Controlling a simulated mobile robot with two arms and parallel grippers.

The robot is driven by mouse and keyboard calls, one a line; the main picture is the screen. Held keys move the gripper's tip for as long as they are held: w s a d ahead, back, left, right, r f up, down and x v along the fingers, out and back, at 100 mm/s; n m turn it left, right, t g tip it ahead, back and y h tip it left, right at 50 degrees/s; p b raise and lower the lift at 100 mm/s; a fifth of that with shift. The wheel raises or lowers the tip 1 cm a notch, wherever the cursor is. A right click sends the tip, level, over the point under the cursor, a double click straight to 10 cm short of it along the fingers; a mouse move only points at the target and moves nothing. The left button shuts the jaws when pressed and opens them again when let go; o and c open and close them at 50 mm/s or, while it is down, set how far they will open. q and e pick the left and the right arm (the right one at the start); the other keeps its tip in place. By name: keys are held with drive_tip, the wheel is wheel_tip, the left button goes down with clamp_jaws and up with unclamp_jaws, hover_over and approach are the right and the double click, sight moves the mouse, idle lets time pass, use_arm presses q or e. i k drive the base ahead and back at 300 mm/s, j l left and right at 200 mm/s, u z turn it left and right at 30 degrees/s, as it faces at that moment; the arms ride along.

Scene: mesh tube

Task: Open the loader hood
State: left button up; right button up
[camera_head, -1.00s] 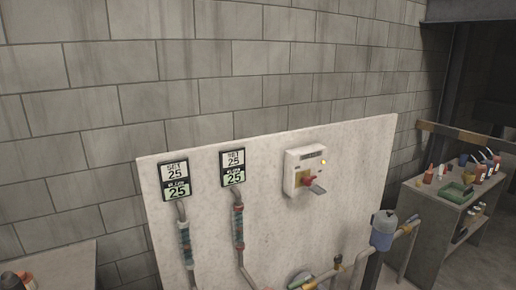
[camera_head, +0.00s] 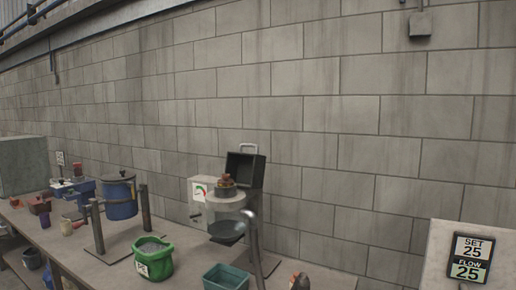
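A grey machine (camera_head: 212,199) that may be the loader stands on the workbench against the block wall. At its upper right is a dark box-like part (camera_head: 245,169) with a light handle loop (camera_head: 248,149) on top; it may be the hood. Its front looks like a dark hollow, and I cannot tell for certain whether it is a raised hood. A brown and grey round piece (camera_head: 226,184) sits in front of it. Neither of my grippers is in view.
The workbench (camera_head: 170,273) also carries a blue drum (camera_head: 119,197) on a post stand, a green bucket (camera_head: 153,259), a teal bin (camera_head: 226,277) and a dark pan (camera_head: 228,229) beside a curved pipe (camera_head: 252,240). A panel (camera_head: 438,250) with a display stands at right.

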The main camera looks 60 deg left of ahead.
sight(247, 170)
drive_tip(key=k+j+z, duration=0.2)
drive_tip(key=k+j, duration=0.6)
drive_tip(key=j, duration=0.25)
drive_tip(key=k+j+z, duration=0.15)
drive_tip(key=k+j, duration=0.7)
drive_tip(key=j, duration=0.1)
